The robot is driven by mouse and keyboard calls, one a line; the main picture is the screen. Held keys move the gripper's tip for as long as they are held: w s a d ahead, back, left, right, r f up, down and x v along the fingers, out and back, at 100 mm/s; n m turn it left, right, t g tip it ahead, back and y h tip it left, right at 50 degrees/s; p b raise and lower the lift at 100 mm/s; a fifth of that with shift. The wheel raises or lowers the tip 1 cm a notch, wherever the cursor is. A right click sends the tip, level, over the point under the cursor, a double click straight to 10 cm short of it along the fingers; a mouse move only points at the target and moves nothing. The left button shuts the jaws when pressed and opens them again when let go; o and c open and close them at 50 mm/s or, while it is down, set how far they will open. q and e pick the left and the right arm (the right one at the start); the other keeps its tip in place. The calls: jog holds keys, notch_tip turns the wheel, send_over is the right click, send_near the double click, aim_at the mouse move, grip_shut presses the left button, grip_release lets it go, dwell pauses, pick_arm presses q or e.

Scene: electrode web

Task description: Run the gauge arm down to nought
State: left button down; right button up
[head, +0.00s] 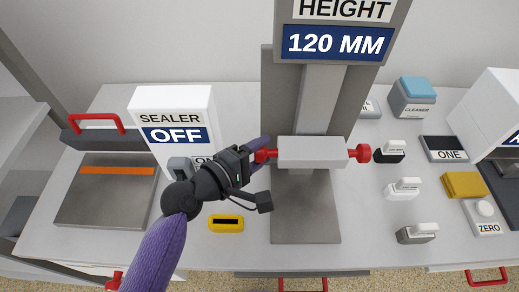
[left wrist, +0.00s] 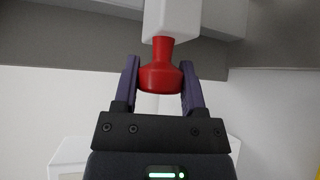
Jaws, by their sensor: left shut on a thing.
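The height gauge (head: 268,90) stands at the middle back of the table, and its display (head: 336,43) reads 120 MM. Its gauge arm (head: 313,152) is a light grey block on a vertical column, with a red knob at each end. My left gripper (head: 258,148) is shut on the left red knob (left wrist: 161,70), its two purple fingers on either side of it in the left wrist view (left wrist: 160,85). The arm is held above the dark base plate (head: 306,215). The right red knob (head: 361,153) is free. My right gripper is not in view.
A sealer (head: 172,107) reading OFF and a flat plate with a red handle (head: 105,192) are on the left. A yellow piece (head: 226,224) lies in front. Several small blocks, a cleaner box (head: 413,97), a ZERO button (head: 485,207) and a yellow block (head: 463,185) are on the right.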

pick_arm(q)
notch_tip(320, 180, down, 9)
jog(key=b, duration=0.6)
jog(key=shift+r+b, duration=0.1)
jog(key=shift+b, duration=0.3)
jog(key=shift+r, duration=0.15)
jog(key=shift+c, duration=0.7)
grip_release()
